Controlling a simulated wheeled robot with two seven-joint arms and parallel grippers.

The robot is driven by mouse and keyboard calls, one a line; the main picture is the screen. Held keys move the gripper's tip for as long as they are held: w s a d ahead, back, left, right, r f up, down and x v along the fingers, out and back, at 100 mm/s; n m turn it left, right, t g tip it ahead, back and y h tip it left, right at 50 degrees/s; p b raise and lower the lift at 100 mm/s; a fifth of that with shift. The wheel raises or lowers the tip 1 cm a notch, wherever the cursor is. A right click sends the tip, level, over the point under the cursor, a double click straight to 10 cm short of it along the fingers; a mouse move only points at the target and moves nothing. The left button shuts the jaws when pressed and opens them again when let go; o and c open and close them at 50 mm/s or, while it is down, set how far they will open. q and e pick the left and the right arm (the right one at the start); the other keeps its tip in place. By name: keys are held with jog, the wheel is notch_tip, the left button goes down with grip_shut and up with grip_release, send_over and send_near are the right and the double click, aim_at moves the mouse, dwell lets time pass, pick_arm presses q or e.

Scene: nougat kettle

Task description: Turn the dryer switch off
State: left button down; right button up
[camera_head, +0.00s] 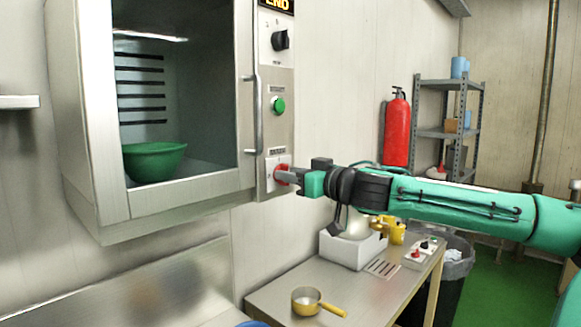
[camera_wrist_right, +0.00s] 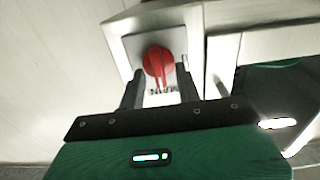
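The dryer (camera_head: 90,120) is a steel cabinet on the wall with a control panel on its right side. Its red rotary switch (camera_head: 281,169) sits low on that panel, on a white plate. In the right wrist view the red knob (camera_wrist_right: 157,62) shows with its handle pointing down, slightly right. My right gripper (camera_head: 287,177) is at the switch, and partly hides it in the head view. In the right wrist view my right gripper (camera_wrist_right: 160,80) is open, with one finger on each side of the knob. Contact cannot be told. My left gripper is not in view.
Above the switch are a green button (camera_head: 279,105) and a black knob (camera_head: 280,40). A vertical door handle (camera_head: 255,115) stands just left of the panel. A green bowl (camera_head: 152,163) is inside the dryer. Below is a table (camera_head: 270,295) with a yellow-handled pan (camera_head: 307,301).

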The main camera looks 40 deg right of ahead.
jog(key=shift+w, duration=0.5)
jog(key=shift+s, duration=0.1)
grip_shut()
